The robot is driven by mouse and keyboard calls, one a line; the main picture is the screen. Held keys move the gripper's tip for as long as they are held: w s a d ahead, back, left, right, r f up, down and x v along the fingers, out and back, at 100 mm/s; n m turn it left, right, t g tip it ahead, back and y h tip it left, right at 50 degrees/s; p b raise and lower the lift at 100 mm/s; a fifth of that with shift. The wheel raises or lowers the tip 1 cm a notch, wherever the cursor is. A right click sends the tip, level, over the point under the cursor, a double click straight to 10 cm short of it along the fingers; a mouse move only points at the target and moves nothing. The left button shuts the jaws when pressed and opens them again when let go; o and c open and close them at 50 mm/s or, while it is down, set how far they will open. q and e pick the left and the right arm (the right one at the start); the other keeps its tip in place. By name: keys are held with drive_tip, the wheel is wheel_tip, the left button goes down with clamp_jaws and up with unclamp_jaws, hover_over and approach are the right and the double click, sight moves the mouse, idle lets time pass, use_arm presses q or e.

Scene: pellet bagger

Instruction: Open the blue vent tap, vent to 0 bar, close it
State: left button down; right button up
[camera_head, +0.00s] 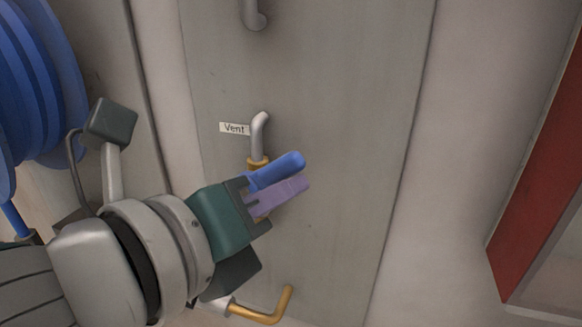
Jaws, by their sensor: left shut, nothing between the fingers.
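The blue vent tap lever (278,170) points right and slightly up in the picture. It sits at a brass tap body (258,164) under a bent grey pipe (260,130), beside a label reading "Vent" (234,128). My left gripper (293,188) comes in from the left, with a teal body and pale purple fingers. It is shut and empty, with its fingers right alongside the lower edge of the lever. I cannot tell whether they touch it. The gripper hides part of the tap's lower end. No pressure gauge shows. My right gripper is not in view.
A grey panel (340,110) backs the tap, with clear room to its right. Another bent grey pipe (256,17) is above. Blue coils (40,80) stand at left and a red panel (540,170) at right.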

use_arm(q)
drive_tip(key=shift+r, duration=0.1)
drive_tip(key=shift+w+a+r+n+h+p, duration=0.1)
drive_tip(key=shift+a+r+n+h+p, duration=0.2)
drive_tip(key=shift+n, duration=0.3)
drive_tip(key=shift+a+r+n+h, duration=0.15)
drive_tip(key=shift+r+n+h, duration=0.15)
drive_tip(key=shift+n, duration=0.4)
drive_tip(key=n, duration=0.1)
drive_tip(key=a+r+n+h, duration=0.1)
drive_tip(key=n, duration=0.1)
drive_tip(key=a+n+t, duration=0.1)
drive_tip(key=shift+w+r+n+h, duration=0.25)
drive_tip(key=shift+w+n+h, duration=0.05)
drive_tip(key=shift+w, duration=0.05)
drive_tip(key=shift+w+a+r, duration=0.1)
drive_tip(key=shift+a, duration=0.15)
